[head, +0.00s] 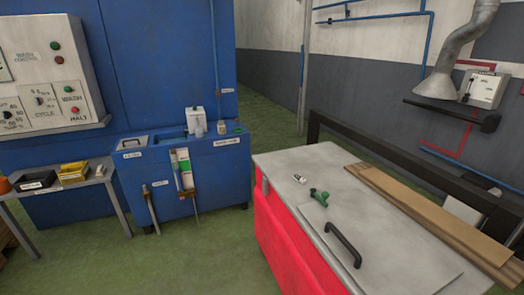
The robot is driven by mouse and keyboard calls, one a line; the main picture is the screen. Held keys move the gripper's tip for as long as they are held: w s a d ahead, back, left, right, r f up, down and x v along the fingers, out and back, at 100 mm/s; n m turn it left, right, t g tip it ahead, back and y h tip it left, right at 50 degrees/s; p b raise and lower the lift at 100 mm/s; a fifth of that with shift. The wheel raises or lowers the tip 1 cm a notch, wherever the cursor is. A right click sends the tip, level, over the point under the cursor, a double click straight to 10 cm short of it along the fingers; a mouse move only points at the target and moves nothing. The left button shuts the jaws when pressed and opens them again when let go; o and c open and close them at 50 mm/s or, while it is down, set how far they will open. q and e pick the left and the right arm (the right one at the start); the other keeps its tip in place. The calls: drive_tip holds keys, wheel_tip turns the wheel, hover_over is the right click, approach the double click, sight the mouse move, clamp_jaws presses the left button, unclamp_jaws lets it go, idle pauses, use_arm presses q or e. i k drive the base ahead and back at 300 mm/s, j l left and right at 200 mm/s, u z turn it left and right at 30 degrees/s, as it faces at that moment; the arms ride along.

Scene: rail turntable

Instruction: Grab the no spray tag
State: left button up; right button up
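I cannot make out a tag that reads "no spray" in the head view. A green and white card-like item (183,168) sits at the front of the low blue unit (220,165), its print too small to read. A small white and dark item (297,178) lies on the grey top of the red cabinet (290,235), beside a green-handled item (318,196). I cannot tell whether either one is the tag. Neither of my grippers is in view.
A wash control panel (45,70) is at the upper left. A side table (50,188) holds a yellow box (73,170) and a black tray (37,181). Cardboard sheets (430,210) lie along the red cabinet's right side. Green floor (150,262) is clear in front.

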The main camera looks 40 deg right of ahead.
sight(299, 178)
drive_tip(key=i+z, duration=0.4)
drive_tip(key=i+j+z, duration=0.25)
drive_tip(key=i+z, duration=0.2)
drive_tip(key=i, duration=0.2)
drive_tip(key=i+j+z, duration=0.4)
drive_tip(key=i+l, duration=0.05)
